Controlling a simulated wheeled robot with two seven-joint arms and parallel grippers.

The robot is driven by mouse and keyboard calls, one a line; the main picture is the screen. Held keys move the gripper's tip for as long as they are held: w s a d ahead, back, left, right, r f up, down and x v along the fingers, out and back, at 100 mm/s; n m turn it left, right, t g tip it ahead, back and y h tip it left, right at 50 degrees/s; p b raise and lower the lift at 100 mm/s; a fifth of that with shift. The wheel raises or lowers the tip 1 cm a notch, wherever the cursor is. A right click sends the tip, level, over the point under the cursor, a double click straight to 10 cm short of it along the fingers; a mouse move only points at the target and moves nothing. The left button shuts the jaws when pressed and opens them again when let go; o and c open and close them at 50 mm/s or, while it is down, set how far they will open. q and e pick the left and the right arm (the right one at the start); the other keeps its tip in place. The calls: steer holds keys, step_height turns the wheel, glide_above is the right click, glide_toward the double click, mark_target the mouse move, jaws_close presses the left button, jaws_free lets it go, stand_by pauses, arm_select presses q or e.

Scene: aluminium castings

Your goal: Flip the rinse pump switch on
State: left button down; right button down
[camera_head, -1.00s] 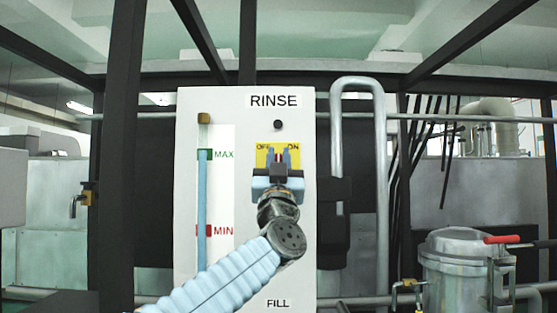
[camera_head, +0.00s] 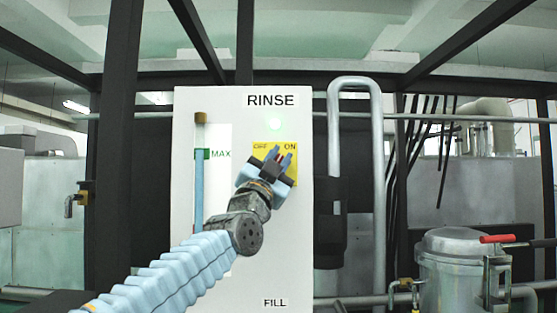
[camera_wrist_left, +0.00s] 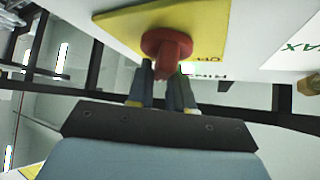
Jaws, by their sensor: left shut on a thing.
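The rinse pump switch is a red rotary knob with a narrow grip, seen clearly in the left wrist view (camera_wrist_left: 168,43). It sits on a yellow plate (camera_head: 292,160) marked OFF at left and ON at right. My left gripper (camera_head: 277,155) is shut on the knob's grip, with one finger on each side. In the head view the gripper is tilted over to the right, toward ON, and mostly hides the knob. My right gripper is not in view.
The white RINSE panel (camera_head: 300,215) carries a level gauge (camera_head: 201,190) with a MAX mark, left of the switch. A bent pipe (camera_head: 378,150) and a dark box stand right of the panel. A metal tank (camera_head: 455,270) with a red handle is at lower right.

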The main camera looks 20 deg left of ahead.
arm_select(q)
steer(key=shift+w+f, duration=0.15)
steer(key=shift+f, duration=0.1)
steer(key=c, duration=1.1)
jaws_free()
steer(key=shift+a, duration=0.1)
steer(key=b+v, duration=0.5)
steer(key=v, duration=0.8)
steer(key=shift+s+b, duration=0.3)
steer(key=shift+s, duration=0.15)
steer(key=shift+f, duration=0.1)
